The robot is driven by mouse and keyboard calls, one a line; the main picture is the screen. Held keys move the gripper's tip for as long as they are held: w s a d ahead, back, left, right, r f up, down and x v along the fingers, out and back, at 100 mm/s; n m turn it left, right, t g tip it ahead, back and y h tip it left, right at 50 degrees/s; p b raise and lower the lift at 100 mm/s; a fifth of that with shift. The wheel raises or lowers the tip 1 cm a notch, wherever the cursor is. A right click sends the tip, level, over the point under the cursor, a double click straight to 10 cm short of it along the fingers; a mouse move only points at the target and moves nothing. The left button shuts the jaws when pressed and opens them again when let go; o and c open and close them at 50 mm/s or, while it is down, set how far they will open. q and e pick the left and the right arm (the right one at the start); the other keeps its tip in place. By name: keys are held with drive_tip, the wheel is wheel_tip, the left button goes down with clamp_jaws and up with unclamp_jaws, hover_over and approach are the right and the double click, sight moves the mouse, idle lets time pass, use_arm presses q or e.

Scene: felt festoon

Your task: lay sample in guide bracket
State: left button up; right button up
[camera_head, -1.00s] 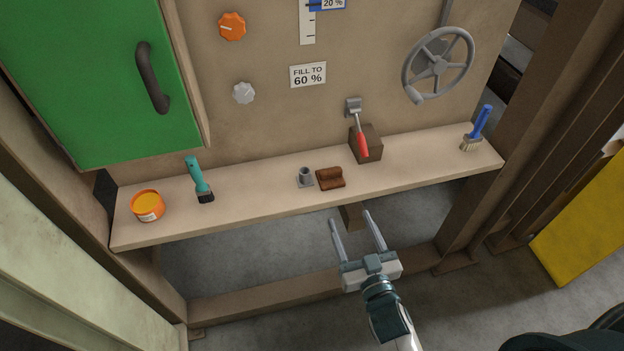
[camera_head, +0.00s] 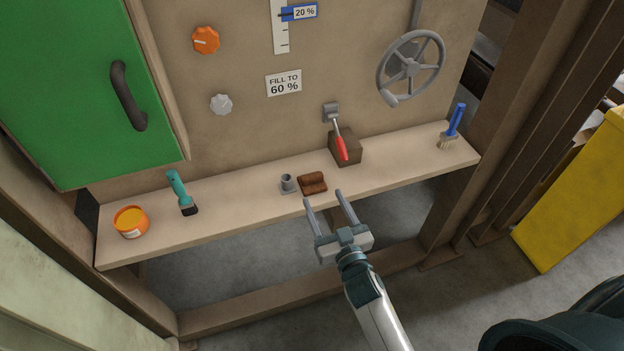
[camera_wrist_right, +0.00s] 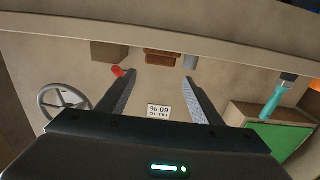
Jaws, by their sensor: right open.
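On the shelf in the head view stand a small grey piece with a round upright socket (camera_head: 288,184) on a flat base and, just right of it, a reddish-brown piece with a grooved top (camera_head: 312,183). Neither is labelled, so I cannot tell which is the sample or the guide bracket. The right wrist view also shows the brown piece (camera_wrist_right: 160,56) and the grey piece (camera_wrist_right: 190,61). My right gripper (camera_head: 322,197) is open and empty, its fingertips near the shelf's front edge, by the brown piece in the picture. My left gripper is out of view.
On the shelf (camera_head: 235,198) are an orange tin (camera_head: 131,222), a teal brush (camera_head: 182,194), a brown block (camera_head: 347,151) behind a red-handled lever (camera_head: 341,148), and a blue brush (camera_head: 452,127). A handwheel (camera_head: 410,68) and green door (camera_head: 75,95) are above. The shelf between block and blue brush is clear.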

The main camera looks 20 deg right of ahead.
sight(312, 176)
drive_tip(key=w, duration=0.5)
drive_tip(key=shift+a+p, duration=0.1)
drive_tip(key=shift+p, duration=0.3)
drive_tip(key=shift+w, duration=0.5)
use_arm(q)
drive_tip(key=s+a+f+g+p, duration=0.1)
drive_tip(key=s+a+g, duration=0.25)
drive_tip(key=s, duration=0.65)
use_arm(e)
drive_tip(key=w, duration=0.4)
drive_tip(key=shift+w+f, duration=0.2)
drive_tip(key=c, duration=0.8)
drive_tip(key=shift+r, duration=0.65)
drive_tip(key=r, duration=0.3)
drive_tip(key=shift+s+d+r, duration=0.15)
drive_tip(key=shift+s+d, duration=0.05)
drive_tip(key=shift+s, duration=0.1)
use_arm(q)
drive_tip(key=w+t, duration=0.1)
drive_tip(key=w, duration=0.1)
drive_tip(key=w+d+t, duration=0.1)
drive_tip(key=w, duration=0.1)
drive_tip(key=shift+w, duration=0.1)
use_arm(e)
drive_tip(key=s+d+r, duration=0.4)
drive_tip(key=s, duration=0.1)
drive_tip(key=s+d+r, duration=0.2)
drive_tip(key=s+d, duration=0.1)
drive_tip(key=shift+s+r, duration=0.2)
drive_tip(key=shift+r, duration=0.05)
